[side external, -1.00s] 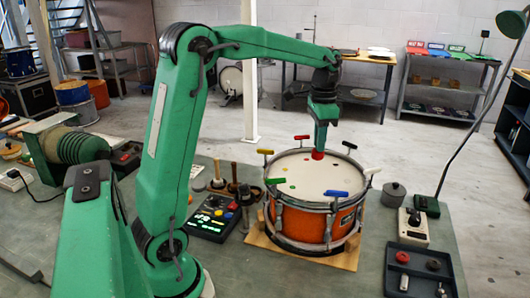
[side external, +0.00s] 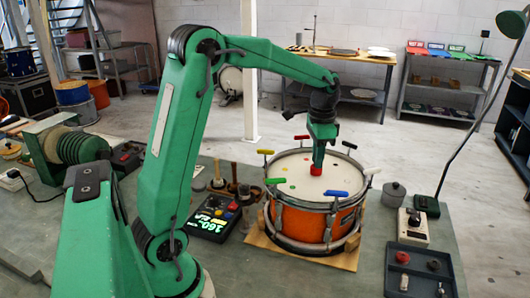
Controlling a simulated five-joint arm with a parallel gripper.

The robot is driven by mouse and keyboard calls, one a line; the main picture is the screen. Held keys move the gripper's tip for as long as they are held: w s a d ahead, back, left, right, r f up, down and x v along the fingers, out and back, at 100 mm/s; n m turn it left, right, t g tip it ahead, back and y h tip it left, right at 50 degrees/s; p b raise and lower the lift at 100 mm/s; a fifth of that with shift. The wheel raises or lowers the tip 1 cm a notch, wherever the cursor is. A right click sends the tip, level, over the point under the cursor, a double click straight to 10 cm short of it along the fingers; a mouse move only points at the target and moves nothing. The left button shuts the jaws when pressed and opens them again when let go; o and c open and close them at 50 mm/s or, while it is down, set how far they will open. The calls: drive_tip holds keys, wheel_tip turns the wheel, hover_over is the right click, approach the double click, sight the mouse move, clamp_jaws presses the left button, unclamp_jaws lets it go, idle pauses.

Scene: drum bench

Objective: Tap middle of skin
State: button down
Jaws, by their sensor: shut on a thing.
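An orange snare drum (side external: 299,222) stands on the bench with its pale skin (side external: 296,190) facing up. Small coloured dots mark the skin, and coloured tuning keys stand around its rim. My gripper (side external: 320,146) points down over the drum and is shut on a red-tipped tapper (side external: 316,170). The red tip is at about the middle of the skin. I cannot tell whether it touches the skin or hovers just above it.
Left of the drum are a control box with a lit green display (side external: 208,225) and a holder with sticks (side external: 243,194). To the right are a grey pot (side external: 394,195), a switch box (side external: 413,228) and a dark tray (side external: 420,270). A lamp arm rises at the right.

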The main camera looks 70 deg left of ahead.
drive_tip(key=shift+r, duration=2.3)
drive_tip(key=shift+d, duration=0.1)
drive_tip(key=w+d+n, duration=0.2)
drive_tip(key=d+n, duration=0.1)
drive_tip(key=d, duration=0.9)
drive_tip(key=shift+n, duration=0.3)
drive_tip(key=shift+a, duration=0.2)
